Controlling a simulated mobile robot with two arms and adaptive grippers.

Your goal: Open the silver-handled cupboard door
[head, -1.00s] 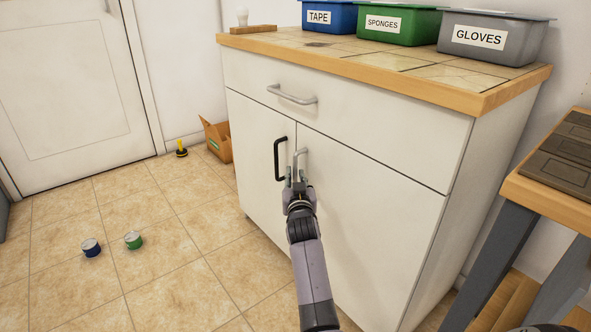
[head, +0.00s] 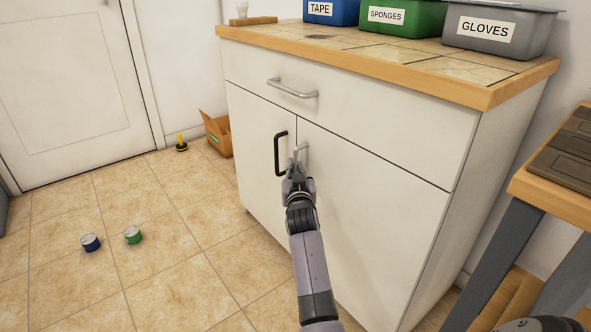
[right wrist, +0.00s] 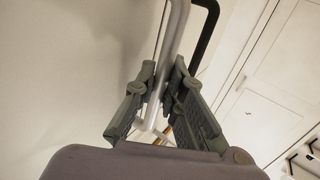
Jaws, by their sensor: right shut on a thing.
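The white cupboard (head: 350,112) has two lower doors side by side. The right door (head: 375,215) carries the silver handle (head: 302,150), and it looks closed, flush with the front. The left door (head: 262,140) carries a black handle (head: 278,155) close beside the silver one. My right gripper (head: 298,168) is at the silver handle, and its fingers hide the handle's lower part. In the right wrist view the silver handle (right wrist: 174,45) runs down between the fingers of the gripper (right wrist: 165,85), which is shut on it. The black handle (right wrist: 206,32) is just outside the fingers. My left gripper is not in view.
A drawer with its own silver handle (head: 291,90) is above the doors. Tape, sponges and gloves bins (head: 495,30) stand on top. A wooden table (head: 560,175) is close on the right.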

